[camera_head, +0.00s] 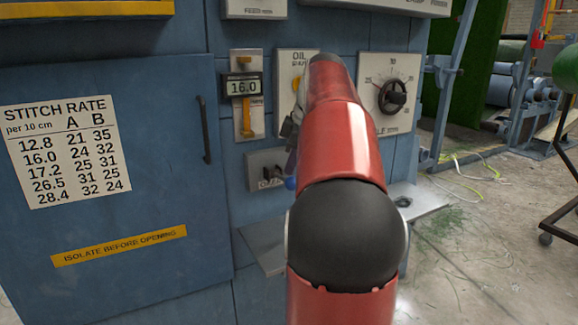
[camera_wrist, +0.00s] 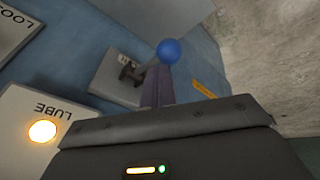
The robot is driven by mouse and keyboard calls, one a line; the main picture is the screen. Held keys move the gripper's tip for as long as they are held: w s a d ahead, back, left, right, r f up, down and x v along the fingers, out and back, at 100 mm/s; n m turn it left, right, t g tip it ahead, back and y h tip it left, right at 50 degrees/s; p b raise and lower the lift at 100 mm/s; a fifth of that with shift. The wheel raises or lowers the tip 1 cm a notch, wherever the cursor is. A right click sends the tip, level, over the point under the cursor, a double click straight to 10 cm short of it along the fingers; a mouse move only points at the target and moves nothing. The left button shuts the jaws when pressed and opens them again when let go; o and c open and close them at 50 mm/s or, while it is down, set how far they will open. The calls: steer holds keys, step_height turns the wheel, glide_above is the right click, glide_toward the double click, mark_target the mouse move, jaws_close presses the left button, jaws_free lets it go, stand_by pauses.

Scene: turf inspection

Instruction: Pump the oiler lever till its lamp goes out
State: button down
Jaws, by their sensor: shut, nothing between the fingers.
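The oiler lever's blue ball knob (camera_wrist: 168,51) shows in the wrist view, on an arm from a grey plate (camera_wrist: 112,84). In the head view my arm mostly hides the gripper. A round amber lamp (camera_wrist: 42,131) glows on the pale panel marked LUBE (camera_wrist: 65,108) in the wrist view.
A dial panel (camera_head: 390,68) is right of my arm, and a 16.0 readout (camera_head: 243,87) is to the left. A blue cabinet door (camera_head: 120,200) with a dark handle (camera_head: 205,130) fills the left. A metal ledge (camera_head: 262,250) juts out below the lever.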

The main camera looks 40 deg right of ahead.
steer(key=shift+s+a+f+b, duration=0.1)
steer(key=shift+s+f+b, duration=0.3)
steer(key=shift+f+b, duration=0.45)
steer(key=shift+s+a+f+b, duration=0.1)
steer(key=shift+s+f+b, duration=0.25)
steer(key=shift+f+b, duration=0.4)
stand_by(1.4)
stand_by(0.5)
steer(key=shift+w+d+r+p, duration=0.15)
steer(key=shift+w+r+p, duration=0.4)
steer(key=shift+r+p, duration=0.75)
steer(key=shift+w+d+r+p, duration=0.1)
steer(key=shift+w+r+p, duration=0.4)
steer(key=shift+r+p, duration=0.8)
steer(key=shift+w+d+r+p, duration=0.15)
steer(key=shift+w+r+p, duration=0.55)
steer(key=shift+p, duration=1.05)
steer(key=shift+s+r, duration=0.1)
steer(key=shift+s, duration=0.05)
steer(key=r+p, duration=0.1)
steer(key=w+r+p, duration=0.1)
steer(key=r+p, duration=0.1)
steer(key=w+r+p, duration=0.1)
steer(key=p, duration=0.1)
steer(key=shift+d+r, duration=0.25)
